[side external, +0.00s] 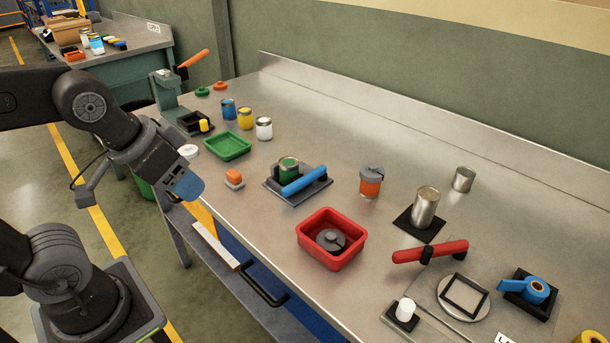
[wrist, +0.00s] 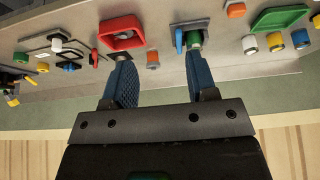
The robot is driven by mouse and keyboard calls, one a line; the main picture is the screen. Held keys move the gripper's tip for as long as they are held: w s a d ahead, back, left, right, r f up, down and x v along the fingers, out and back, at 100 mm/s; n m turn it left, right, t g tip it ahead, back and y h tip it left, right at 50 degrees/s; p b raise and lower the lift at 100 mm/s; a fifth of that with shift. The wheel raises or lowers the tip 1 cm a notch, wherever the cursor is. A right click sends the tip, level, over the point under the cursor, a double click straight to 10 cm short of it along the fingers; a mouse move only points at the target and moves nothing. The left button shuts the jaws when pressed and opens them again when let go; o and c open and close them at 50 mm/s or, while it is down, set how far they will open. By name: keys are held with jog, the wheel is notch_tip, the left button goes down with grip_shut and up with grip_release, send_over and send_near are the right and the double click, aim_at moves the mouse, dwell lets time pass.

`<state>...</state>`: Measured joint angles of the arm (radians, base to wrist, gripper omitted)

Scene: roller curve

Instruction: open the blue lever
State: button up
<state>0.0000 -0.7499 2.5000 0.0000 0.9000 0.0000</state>
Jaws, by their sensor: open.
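The blue lever (side external: 303,181) is a thick blue bar lying low and slanted along the front of a dark base plate (side external: 272,187). A green can (side external: 288,168) stands on that plate, right behind the lever. In the wrist view the blue lever (wrist: 179,40) shows near the tip of the right-hand finger, with the green can partly hidden by it. My gripper (side external: 188,190) is at the table's left front edge, well left of the lever and apart from it. Its blue fingers (wrist: 158,60) are spread with nothing between them.
A red tray (side external: 316,259) with a grey part in it stands in front of the lever. An orange block (side external: 234,178) and a green tray (side external: 228,146) lie to its left. An orange can (side external: 371,182) and a red lever (side external: 430,252) are to the right. Bare table lies behind.

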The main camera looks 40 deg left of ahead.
jog(key=shift+c, duration=0.8)
jog(key=shift+w+r, duration=0.2)
jog(key=shift+w, duration=0.1)
jog(key=shift+c, duration=0.7)
jog(key=w+g, duration=0.1)
jog(key=w, duration=0.3)
jog(key=w+a+r+g, duration=0.1)
jog(key=w, duration=0.3)
jog(key=w+r+g, duration=0.1)
jog(key=w, duration=0.3)
jog(key=shift+w+a, duration=0.1)
jog(key=shift+a, duration=0.05)
jog(key=shift+c, duration=0.5)
jog(key=g, duration=0.3)
send_over(289, 186)
notch_tip(289, 186, down, 6)
notch_tip(289, 186, down, 14)
jog(key=shift+r, duration=0.25)
jog(key=shift+c, duration=0.3)
grip_shut()
